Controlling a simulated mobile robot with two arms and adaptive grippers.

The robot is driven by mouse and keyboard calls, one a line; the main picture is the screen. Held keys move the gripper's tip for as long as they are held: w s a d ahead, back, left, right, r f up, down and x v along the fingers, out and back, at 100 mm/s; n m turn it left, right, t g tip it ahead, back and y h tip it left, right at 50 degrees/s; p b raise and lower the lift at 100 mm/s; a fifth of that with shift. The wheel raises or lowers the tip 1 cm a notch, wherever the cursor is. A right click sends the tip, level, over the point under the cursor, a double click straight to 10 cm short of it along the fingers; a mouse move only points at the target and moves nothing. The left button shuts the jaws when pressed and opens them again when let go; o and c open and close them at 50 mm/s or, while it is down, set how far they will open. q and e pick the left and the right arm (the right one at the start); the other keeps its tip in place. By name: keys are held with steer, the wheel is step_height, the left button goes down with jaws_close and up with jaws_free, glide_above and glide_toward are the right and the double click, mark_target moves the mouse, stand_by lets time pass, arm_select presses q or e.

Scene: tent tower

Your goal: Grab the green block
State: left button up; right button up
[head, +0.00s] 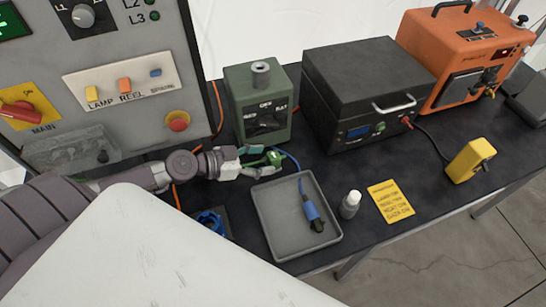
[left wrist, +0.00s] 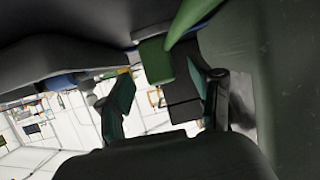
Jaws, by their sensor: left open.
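A small bright green block (head: 273,158) is on the dark table in front of the olive-green switch box (head: 258,108). My left gripper (head: 262,160) comes in from the left with its fingers spread close around the block. In the left wrist view a green block (left wrist: 155,61) shows between and beyond the two teal-padded fingertips (left wrist: 168,92), with a green strip beside it. I cannot tell whether a finger touches it. The left gripper is open. My right gripper is not in view.
A grey tray (head: 263,239) with a blue connector (head: 313,217) lies in front of the gripper. A small bottle (head: 350,205), yellow card (head: 391,201) and yellow device (head: 470,160) are to the right. A black case (head: 366,75) and orange machine (head: 462,58) stand behind.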

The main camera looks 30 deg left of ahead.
mark_target(268, 158)
arm_select(q)
steer(key=p+x, duration=0.2)
steer(key=x, duration=0.1)
steer(key=shift+w+d+r, duration=0.15)
steer(key=shift+d+r, duration=0.05)
steer(key=shift+r, duration=0.1)
steer(key=shift+w+d+f, duration=0.2)
steer(key=shift+f, duration=0.05)
jaws_close()
